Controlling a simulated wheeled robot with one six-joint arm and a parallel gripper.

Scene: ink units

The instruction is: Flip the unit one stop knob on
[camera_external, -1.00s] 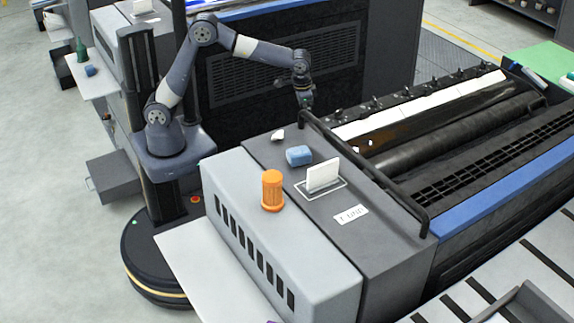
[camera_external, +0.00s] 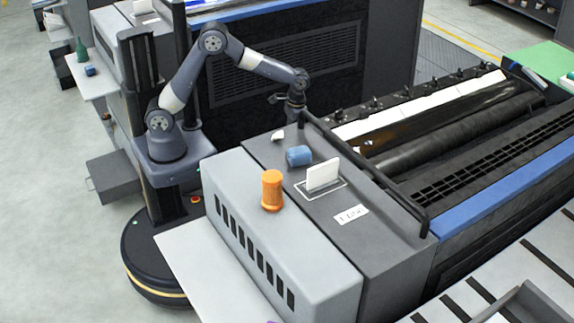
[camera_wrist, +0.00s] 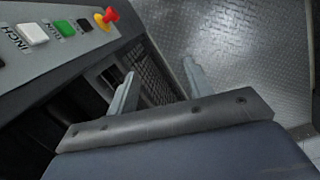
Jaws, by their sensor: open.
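The stop knob (camera_wrist: 107,17), red on a yellow base, shows in the wrist view at the upper left, at the end of a grey button panel (camera_wrist: 70,62). My gripper (camera_wrist: 158,70) is open and empty, its two fingers spread below and to the right of the knob, apart from it. The knob lies outside the space between the fingers. In the external view my gripper (camera_external: 295,114) hangs at the far end of the unit's black rail (camera_external: 365,172). The knob and panel cannot be made out there.
A white button (camera_wrist: 32,34), a green button (camera_wrist: 65,28) and a dark button (camera_wrist: 85,25) share the panel with the knob. An orange cylinder (camera_external: 272,190), a blue roll (camera_external: 299,156) and a white card (camera_external: 323,174) stand on the unit. Textured floor (camera_wrist: 240,50) lies beyond the fingers.

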